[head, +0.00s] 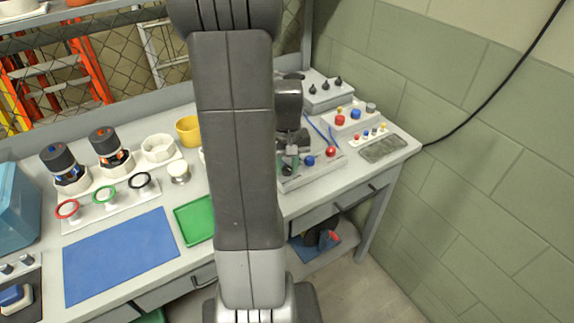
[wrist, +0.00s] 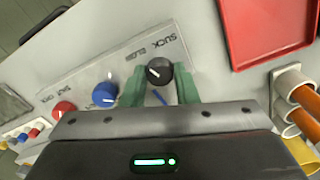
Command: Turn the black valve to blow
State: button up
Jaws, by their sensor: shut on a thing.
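The black valve (wrist: 160,72) is a round knob with a short white line on its face, on a pale panel. The words SUCK (wrist: 158,42) and BLOW are printed beside it; the white line slants towards the upper left, roughly to the BLOW side. My gripper (wrist: 161,88) has a green finger on either side of the knob and is shut on it. In the head view my gripper (head: 290,157) is low over the panel (head: 312,173), and the valve is largely hidden there by the fingers.
A blue knob (wrist: 105,95) and a red knob (wrist: 63,110) sit left of the valve on the same panel. A red tray (wrist: 265,32) and orange-ended tubes (wrist: 305,97) lie to the right. A green tray (head: 191,221) and blue mat (head: 120,256) are further left on the bench.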

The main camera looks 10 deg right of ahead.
aim_at(287, 168)
jog(key=shift+n, duration=1.9)
jog(key=o, duration=1)
jog(key=shift+r, duration=0.1)
notch_tip(287, 168, up, 14)
jog(key=shift+f, duration=0.25)
